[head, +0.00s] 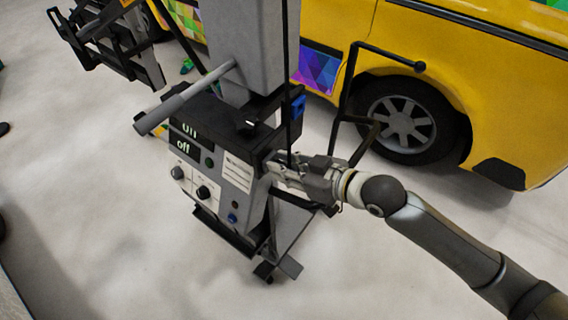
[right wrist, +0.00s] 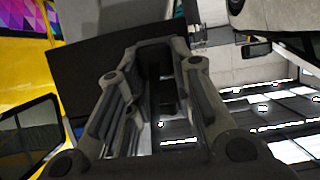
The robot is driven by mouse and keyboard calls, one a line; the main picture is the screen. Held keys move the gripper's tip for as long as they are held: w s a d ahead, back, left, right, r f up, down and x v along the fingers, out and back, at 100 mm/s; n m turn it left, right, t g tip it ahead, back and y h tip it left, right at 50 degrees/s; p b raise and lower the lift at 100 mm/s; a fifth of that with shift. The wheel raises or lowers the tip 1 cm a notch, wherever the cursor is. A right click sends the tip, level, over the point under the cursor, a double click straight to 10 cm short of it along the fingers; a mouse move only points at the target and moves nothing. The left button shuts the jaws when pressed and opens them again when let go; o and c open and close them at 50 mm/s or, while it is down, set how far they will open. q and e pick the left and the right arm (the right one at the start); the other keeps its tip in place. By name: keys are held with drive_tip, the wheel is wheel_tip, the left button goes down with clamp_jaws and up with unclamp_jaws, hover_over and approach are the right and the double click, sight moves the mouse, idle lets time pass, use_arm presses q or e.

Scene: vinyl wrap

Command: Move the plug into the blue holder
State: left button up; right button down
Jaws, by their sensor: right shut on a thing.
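The blue holder (head: 298,106) is a small blue bracket on the right side of the machine, by the foot of its grey column. My right gripper (head: 281,174) is at the right edge of the machine's front panel, below the blue holder and apart from it. It is shut on the plug, which is mostly hidden between the fingers. A black cable (head: 288,70) hangs down to the gripper. In the right wrist view the gripper's fingers (right wrist: 158,100) frame a dark part; its outline is unclear. My left gripper is not in view.
The machine (head: 225,172) has knobs, a display reading "off" and a blue round part (head: 232,218) low on its panel. A black bent-tube frame (head: 347,95) stands right of the column, close to my right wrist. A yellow van (head: 470,80) is behind. The floor in front is clear.

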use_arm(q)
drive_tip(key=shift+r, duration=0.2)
use_arm(e)
drive_tip(key=shift+s+d, duration=0.25)
drive_tip(key=shift+d, duration=0.1)
use_arm(q)
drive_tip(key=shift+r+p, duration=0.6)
drive_tip(key=shift+p, duration=0.15)
use_arm(e)
drive_tip(key=s+d, duration=0.4)
drive_tip(key=d, duration=0.1)
drive_tip(key=shift+d, duration=0.3)
